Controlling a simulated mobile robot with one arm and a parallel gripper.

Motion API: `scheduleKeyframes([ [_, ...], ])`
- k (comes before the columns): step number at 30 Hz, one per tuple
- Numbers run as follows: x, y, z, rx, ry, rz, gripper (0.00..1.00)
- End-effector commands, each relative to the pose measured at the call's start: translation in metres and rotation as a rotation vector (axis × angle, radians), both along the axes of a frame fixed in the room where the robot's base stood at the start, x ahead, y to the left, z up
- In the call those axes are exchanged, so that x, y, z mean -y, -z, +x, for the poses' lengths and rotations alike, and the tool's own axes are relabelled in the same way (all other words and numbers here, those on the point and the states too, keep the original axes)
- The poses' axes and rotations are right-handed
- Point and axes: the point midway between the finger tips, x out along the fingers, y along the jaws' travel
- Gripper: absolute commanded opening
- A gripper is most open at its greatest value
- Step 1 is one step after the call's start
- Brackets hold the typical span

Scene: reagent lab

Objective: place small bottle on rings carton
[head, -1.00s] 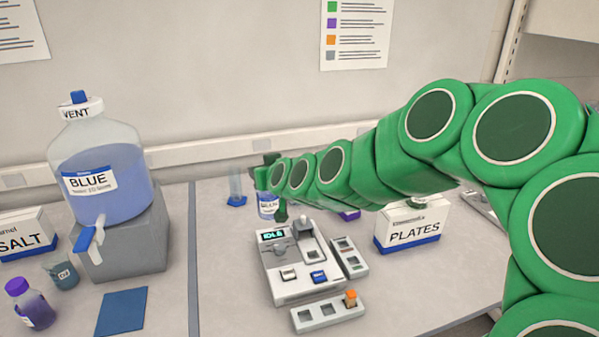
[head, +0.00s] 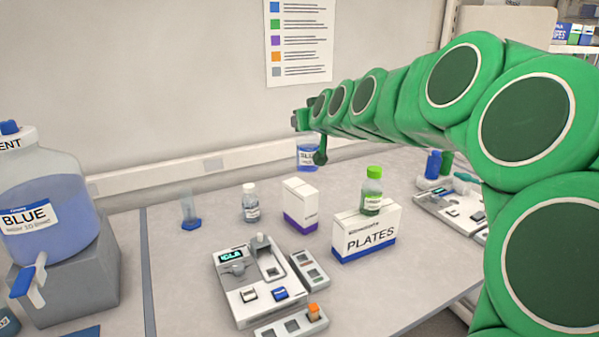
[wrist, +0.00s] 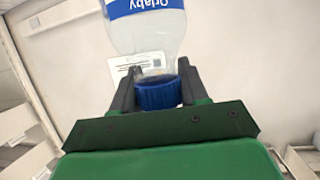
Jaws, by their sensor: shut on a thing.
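My gripper (wrist: 157,88) is shut on a small bottle with a blue cap (wrist: 158,94) and a blue-and-white label; the fingers close around the cap. In the head view the small bottle (head: 307,157), with blue liquid, hangs upright below the end of my arm, apparently clear of the bench; the fingers are mostly hidden there. A white carton with a purple base band (head: 300,212) stands below it and appears bare on top. Its name is not legible, so I cannot tell whether it is the rings carton.
A PLATES carton (head: 350,243) carries a green-capped bottle (head: 371,195). A white-capped bottle (head: 250,205) and a cylinder (head: 190,212) stand left of the purple-banded carton. A device (head: 247,285) sits in front. A large BLUE carboy (head: 40,215) stands left.

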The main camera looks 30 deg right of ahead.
Motion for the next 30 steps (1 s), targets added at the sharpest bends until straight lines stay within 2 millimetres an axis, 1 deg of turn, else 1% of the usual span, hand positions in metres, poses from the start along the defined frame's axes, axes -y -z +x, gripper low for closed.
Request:
scheduleKeyframes([
  [4,0.006,0.01,0.017,-0.003,0.0,0.001,0.0],
  [11,0.015,0.02,0.045,0.002,0.001,-0.001,0.0],
  [15,0.02,0.03,0.062,-0.001,0.0,0.0,0.0],
  [20,0.027,0.037,0.08,0.002,0.001,0.0,0.0],
  [24,0.031,0.057,0.095,-0.001,0.0,0.002,0.0],
  [30,0.038,0.08,0.113,-0.001,0.0,0.003,0.0],
])
